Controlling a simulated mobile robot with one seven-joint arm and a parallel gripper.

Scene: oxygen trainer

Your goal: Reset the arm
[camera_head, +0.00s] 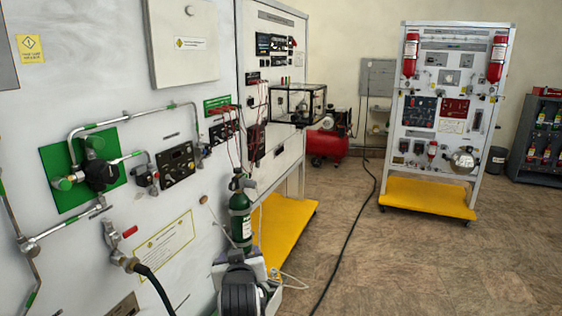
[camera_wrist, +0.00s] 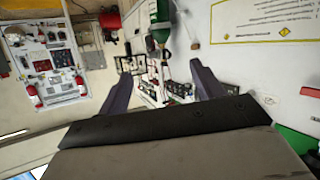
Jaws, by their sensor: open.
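My gripper (camera_wrist: 162,82) shows in the wrist view with its two dark fingers spread apart and nothing between them. The wrist picture looks turned over, with the far trainer board upside down. In the head view I cannot make out the gripper fingers. The oxygen trainer panel (camera_head: 85,245) fills the left, with a green plate (camera_head: 57,165), metal pipes and a red-handled valve (camera_head: 129,232). A green cylinder (camera_head: 241,213) stands upright beside the panel; a green cylinder also shows at the top of the wrist view (camera_wrist: 160,14).
Yellow bases (camera_head: 295,215) and (camera_head: 428,197) jut out under the two trainer boards. A black cable (camera_head: 345,235) runs across the floor. A red compressor (camera_head: 328,147) and a dark rack (camera_head: 541,140) stand further back. The brown floor (camera_head: 455,265) at the right is clear.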

